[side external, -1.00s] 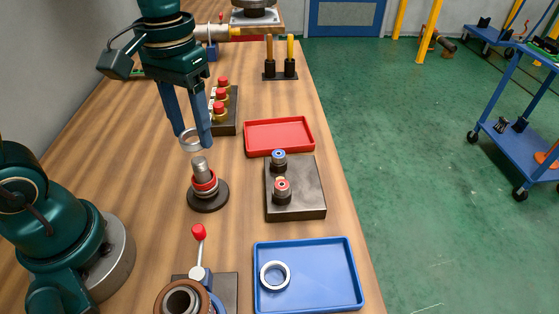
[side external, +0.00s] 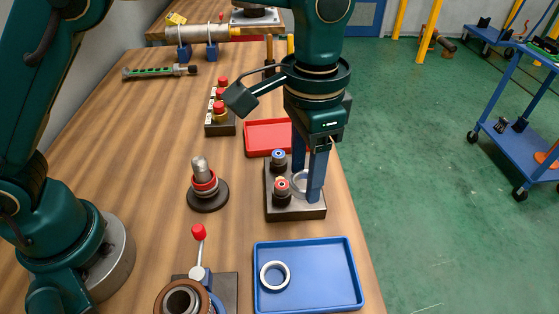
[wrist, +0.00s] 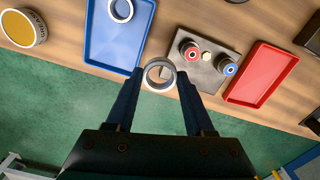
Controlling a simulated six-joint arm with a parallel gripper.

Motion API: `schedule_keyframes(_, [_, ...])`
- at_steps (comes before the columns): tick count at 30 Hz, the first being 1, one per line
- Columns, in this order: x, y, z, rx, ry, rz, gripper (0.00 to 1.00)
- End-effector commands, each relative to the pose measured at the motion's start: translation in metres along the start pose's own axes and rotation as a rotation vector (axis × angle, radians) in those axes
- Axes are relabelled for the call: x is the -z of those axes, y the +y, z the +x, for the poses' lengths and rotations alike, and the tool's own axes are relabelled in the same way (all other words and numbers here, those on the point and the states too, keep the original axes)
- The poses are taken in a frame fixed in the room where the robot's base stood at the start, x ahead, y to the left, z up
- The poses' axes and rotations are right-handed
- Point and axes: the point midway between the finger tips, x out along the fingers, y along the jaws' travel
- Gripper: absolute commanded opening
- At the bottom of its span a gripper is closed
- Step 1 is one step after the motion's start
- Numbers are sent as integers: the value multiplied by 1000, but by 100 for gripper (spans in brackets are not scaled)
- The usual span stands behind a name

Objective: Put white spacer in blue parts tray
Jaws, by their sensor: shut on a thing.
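My gripper (side external: 305,186) is shut on a white ring-shaped spacer (side external: 294,184). In the side view it holds the spacer in front of the dark connector block's right part; the exact height is hard to tell. The blue parts tray (side external: 330,280) lies nearer the side camera, below the gripper in that view. Another white ring (side external: 263,276) lies flat in its left part. The tray also shows in the wrist view (wrist: 105,50), left of the held spacer.
The dark block (side external: 308,210) carries red-topped and blue-topped knobs. A red tray (side external: 262,138) lies behind it. A post stand (side external: 205,190) with a red ring is to the left. A red-knobbed lever vise (side external: 199,258) stands beside the blue tray. The table's right edge is close.

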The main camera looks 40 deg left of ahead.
Motion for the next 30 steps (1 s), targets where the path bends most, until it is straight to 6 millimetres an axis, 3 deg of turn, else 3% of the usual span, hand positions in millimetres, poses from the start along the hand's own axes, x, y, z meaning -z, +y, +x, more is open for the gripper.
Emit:
schedule_keyframes(9, [12,69,43,0,-3,4,0])
schedule_keyframes(13, [16,87,54,0,-1,1,0])
schedule_keyframes(19, [17,96,64,1,-3,-3,0])
schedule_keyframes(25, [17,95,92,2,-5,-4,0])
schedule_keyframes(30, [18,95,99,0,0,-4,0])
